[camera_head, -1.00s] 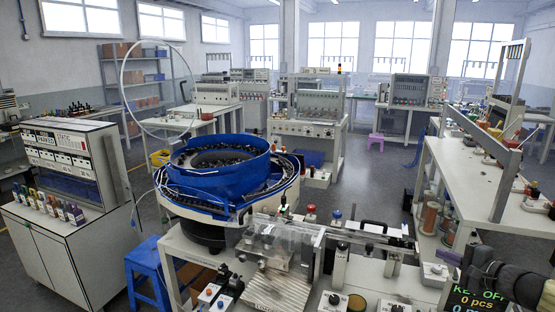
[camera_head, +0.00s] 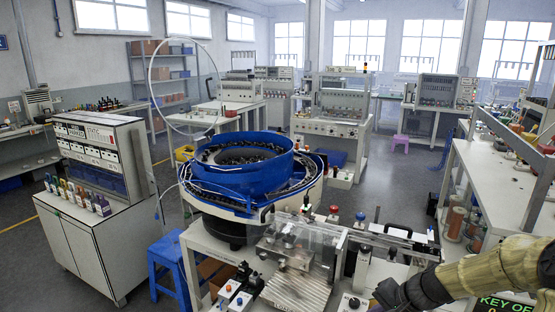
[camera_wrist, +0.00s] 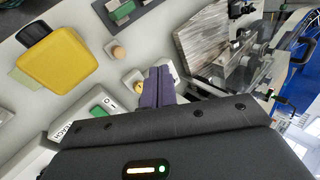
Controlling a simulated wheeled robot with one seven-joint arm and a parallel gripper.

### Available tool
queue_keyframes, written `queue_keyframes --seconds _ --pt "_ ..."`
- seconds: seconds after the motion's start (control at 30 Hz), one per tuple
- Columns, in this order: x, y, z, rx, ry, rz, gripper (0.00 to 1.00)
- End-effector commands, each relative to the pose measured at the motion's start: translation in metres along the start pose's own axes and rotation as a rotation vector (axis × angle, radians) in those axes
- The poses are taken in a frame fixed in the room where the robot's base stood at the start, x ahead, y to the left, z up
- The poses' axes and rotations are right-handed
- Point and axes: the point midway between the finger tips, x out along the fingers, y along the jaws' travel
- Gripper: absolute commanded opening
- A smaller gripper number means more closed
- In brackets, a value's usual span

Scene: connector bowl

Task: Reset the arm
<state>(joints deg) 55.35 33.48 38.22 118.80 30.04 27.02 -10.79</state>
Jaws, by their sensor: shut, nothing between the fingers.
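My gripper (camera_wrist: 158,86) shows in the wrist view with its two dark fingers pressed together and nothing between them. It hangs over the white machine table, close to a small white control box with a yellow part (camera_wrist: 135,80). In the head view my arm comes in from the lower right, and its dark end (camera_head: 400,292) is at the bottom edge beside the machine table; the fingertips are hard to make out there. The blue feeder bowl (camera_head: 240,165) stands left of the arm, well apart from it.
A ridged metal plate (camera_wrist: 215,45) and clear guards lie right of the gripper in the wrist view. A yellow pad (camera_wrist: 58,58) lies to its left. In the head view, a white bench (camera_head: 500,180) stands at right, a cabinet (camera_head: 95,220) at left, and a blue stool (camera_head: 170,260) below the bowl.

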Motion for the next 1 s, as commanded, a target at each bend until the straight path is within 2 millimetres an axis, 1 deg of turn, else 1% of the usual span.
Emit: queue_keyframes --seconds 0.03,0.13,0.23,0.37,0.6,0.8,1.0 --pt "0.004 -0.003 0.015 -0.047 -0.013 0.049 0.0" --pt "0.008 -0.003 0.039 -0.13 -0.03 0.137 0.0" --pt "0.007 -0.003 0.062 -0.211 -0.038 0.217 0.0" --pt "0.002 -0.002 0.088 -0.316 -0.04 0.307 0.0" --pt "-0.016 -0.001 0.133 -0.503 -0.026 0.427 0.0" --pt "-0.03 0.0 0.158 -0.612 -0.008 0.473 0.0" --pt "-0.04 0.002 0.176 -0.687 0.003 0.491 0.0"
